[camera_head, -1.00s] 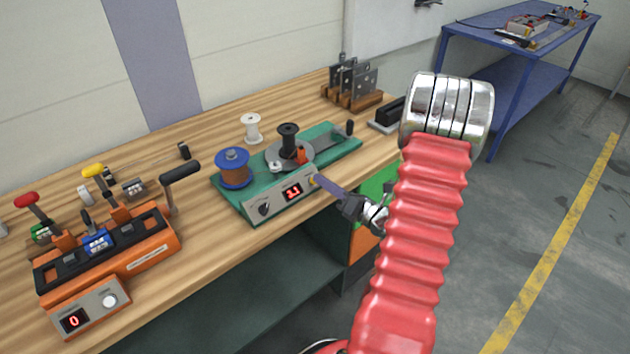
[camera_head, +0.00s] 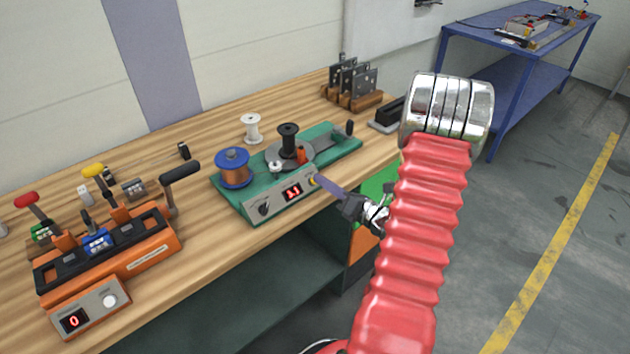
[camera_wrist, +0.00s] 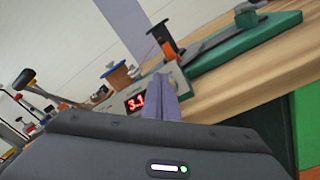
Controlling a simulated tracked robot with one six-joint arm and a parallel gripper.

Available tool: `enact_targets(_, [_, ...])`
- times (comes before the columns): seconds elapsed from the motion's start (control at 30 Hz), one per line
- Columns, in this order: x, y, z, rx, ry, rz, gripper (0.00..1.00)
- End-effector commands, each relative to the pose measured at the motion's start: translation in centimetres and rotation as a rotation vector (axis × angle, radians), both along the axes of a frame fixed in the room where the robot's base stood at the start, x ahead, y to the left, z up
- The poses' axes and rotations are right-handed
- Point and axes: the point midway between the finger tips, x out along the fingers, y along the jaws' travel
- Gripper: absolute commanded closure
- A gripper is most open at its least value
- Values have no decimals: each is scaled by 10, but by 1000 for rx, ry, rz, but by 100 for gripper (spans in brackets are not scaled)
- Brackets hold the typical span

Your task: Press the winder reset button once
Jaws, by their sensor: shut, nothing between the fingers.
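The winder (camera_head: 335,142) is a green-based machine on the wooden bench, with a grey front panel (camera_head: 283,197). The panel has a black knob (camera_head: 264,208) and a red lit display (camera_head: 293,192); in the wrist view the display (camera_wrist: 136,102) seems to read 3.1. A small yellowish button (camera_head: 311,181) sits at the panel's right end, partly hidden by the fingers. My gripper (camera_head: 319,180) is shut and empty, its purple-grey fingertips right at the button. In the wrist view, the fingers (camera_wrist: 160,96) point at the panel; whether they touch the button I cannot tell.
A copper spool (camera_head: 234,168) and a black spool (camera_head: 288,140) stand on the winder. A white spool (camera_head: 252,128) stands behind. Open floor lies to the right.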

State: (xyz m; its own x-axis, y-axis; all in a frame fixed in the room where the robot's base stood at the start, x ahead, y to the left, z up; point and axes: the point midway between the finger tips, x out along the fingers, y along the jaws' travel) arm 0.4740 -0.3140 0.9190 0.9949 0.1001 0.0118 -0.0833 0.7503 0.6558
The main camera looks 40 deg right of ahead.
Motion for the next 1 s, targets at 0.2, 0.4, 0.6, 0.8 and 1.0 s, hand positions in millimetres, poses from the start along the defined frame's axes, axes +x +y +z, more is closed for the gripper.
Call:
enact_targets(0.2, [0, 0, 0, 0, 0, 0, 100])
enact_targets(0.4, [3, 0, -3, 0, 1, 1, 100])
enact_targets(0.6, [6, 0, -5, 0, 1, -1, 100])
enact_targets(0.8, [6, 0, -5, 0, 0, 0, 100])
enact_targets(1.0, [6, 0, -5, 0, 0, 0, 100])
